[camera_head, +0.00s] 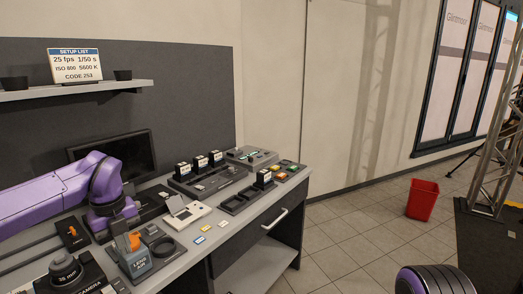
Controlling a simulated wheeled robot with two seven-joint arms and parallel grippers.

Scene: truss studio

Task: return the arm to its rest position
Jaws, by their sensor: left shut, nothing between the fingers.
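My left arm, purple with black joints, comes in from the left over the desk (228,221). Its left gripper (118,217) hangs down at the end of the wrist, dark against dark items behind it. It is shut with nothing held.
Battery trays (211,179) and a grey button panel (251,157) lie at the desk's back right. A monitor (140,155) stands behind the arm. A shelf (75,91) holds the setup list sign (76,66). A red bin (422,200) stands on open tiled floor near a truss.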

